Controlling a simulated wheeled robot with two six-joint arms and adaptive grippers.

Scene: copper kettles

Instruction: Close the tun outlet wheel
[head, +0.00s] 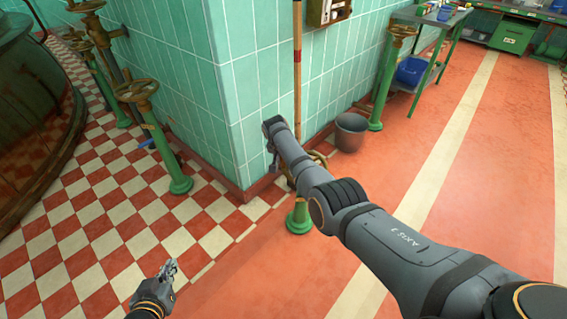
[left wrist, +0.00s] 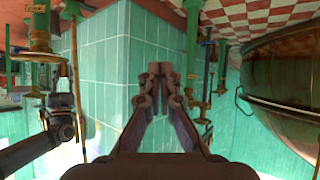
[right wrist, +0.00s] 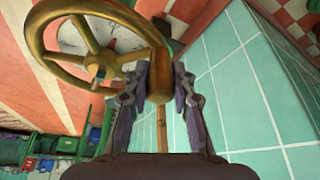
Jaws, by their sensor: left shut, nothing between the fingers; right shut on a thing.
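A brass handwheel (right wrist: 68,62) with spokes fills the upper left of the right wrist view. Its rim runs between the fingers of my right gripper (right wrist: 160,82), which is shut on it. In the head view only part of this wheel (head: 319,157) shows behind my right arm, above a green post (head: 299,217) by the tiled corner. My right fingertips are hidden there. My left gripper (head: 170,270) is shut and empty, low over the checkered floor; its closed fingers show in the left wrist view (left wrist: 158,72). I cannot tell from any label which wheel is the tun outlet.
Other brass handwheels stand on green posts at left (head: 137,90) and right (head: 403,30). A large round vessel (head: 30,110) is at far left. A grey bucket (head: 350,132) stands by the tiled wall (head: 225,100). A wooden pole (head: 297,70) leans there. Red floor at right is open.

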